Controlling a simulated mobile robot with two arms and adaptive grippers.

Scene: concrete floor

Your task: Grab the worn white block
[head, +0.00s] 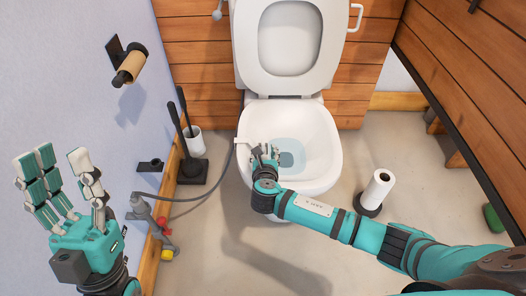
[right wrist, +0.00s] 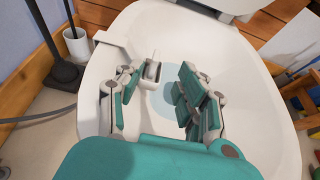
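A small white block (right wrist: 152,70) shows in the right wrist view, inside the toilet bowl near its left rim. A white bracket (right wrist: 113,42) reaches from it over the rim; the bracket also shows in the head view (head: 243,141). My right gripper (head: 264,151) is over the left part of the bowl. In the right wrist view its fingers (right wrist: 158,88) are apart, and the block appears in the gap beyond them. I cannot tell whether they touch it. In the head view the fingers hide the block. My left gripper (head: 65,170) is open, empty, at the far left.
The toilet bowl (head: 325,140) has its lid (head: 290,40) raised. A brush set (head: 193,170) stands left, beside a grey hose (head: 205,190) and pipe valve (head: 160,225). A paper roll stand (head: 378,190) is at right. A wall roll (head: 130,66) hangs upper left.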

